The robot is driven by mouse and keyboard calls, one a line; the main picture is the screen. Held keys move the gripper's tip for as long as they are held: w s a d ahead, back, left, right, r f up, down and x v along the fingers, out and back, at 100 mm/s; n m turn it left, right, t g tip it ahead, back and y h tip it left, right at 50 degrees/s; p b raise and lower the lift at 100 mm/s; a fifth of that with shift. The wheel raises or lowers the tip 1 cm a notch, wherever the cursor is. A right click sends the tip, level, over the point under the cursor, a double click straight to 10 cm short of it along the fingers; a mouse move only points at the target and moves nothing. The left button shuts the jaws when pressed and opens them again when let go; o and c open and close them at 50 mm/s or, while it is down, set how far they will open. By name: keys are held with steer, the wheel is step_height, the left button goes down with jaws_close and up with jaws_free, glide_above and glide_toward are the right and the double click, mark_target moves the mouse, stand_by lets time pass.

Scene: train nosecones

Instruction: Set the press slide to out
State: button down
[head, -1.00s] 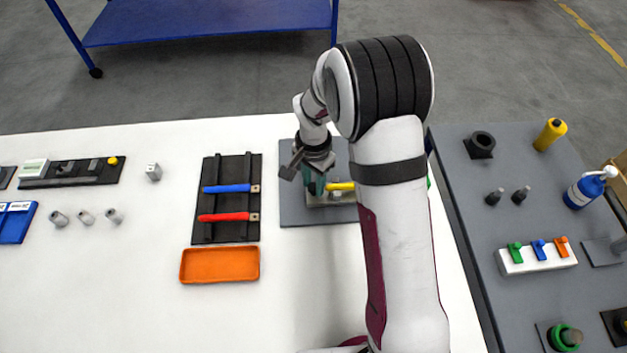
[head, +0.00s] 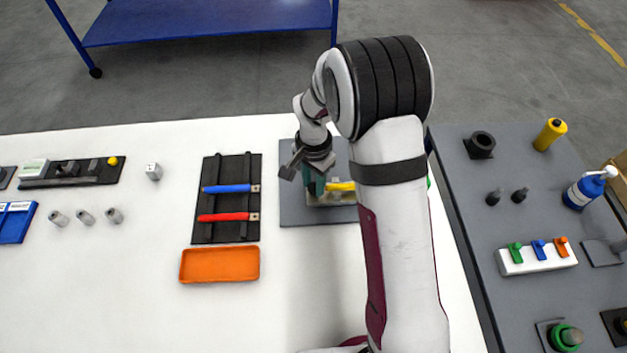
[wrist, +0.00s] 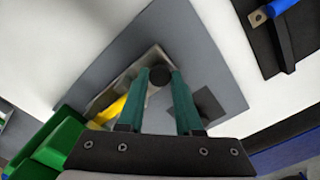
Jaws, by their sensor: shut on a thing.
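My gripper (head: 317,188) is over the grey base plate (head: 292,211) in the head view, its teal fingers pointing down. In the wrist view my gripper (wrist: 160,78) is shut on a small black round knob (wrist: 159,75). The knob stands at the end of a beige metal block (wrist: 105,101) on the grey plate (wrist: 165,30); I take this to be the press slide. A yellow bar (wrist: 113,109) lies along the block, and it also shows in the head view (head: 342,186). My arm hides the right part of the press in the head view.
Left of the press is a black rack (head: 227,233) with a blue-handled tool (head: 226,188) and a red-handled tool (head: 224,217). An orange tray (head: 220,265) lies in front of it. A green object (wrist: 58,143) stands near the press.

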stand_by(0.4)
steer(key=shift+a, duration=2.8)
steer(key=c, duration=0.6)
jaws_free()
steer(key=shift+r, duration=0.1)
step_height(320, 180, up, 16)
steer(key=shift+f, duration=0.15)
steer(key=shift+d, duration=0.1)
